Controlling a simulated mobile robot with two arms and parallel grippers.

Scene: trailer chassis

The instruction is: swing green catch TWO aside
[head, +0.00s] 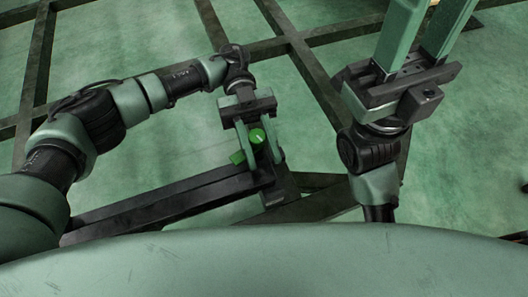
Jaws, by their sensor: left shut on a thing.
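The bright green catch (257,136) shows near the middle of the head view, at the end of a dark beam. It has a round knob with a pale mark on top, and a green part (237,158) sticks out to the left. My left gripper (262,155) comes down over the catch and is shut on it, with one finger on each side. The fingers hide part of the catch and its mount. I see no number on it. My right gripper (424,22) is at the top right, fingers apart, with their ends cut off by the frame edge.
The dark beam (160,206) runs from lower left to the catch. Other dark chassis beams (318,80) cross the upper part and lie right of the catch.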

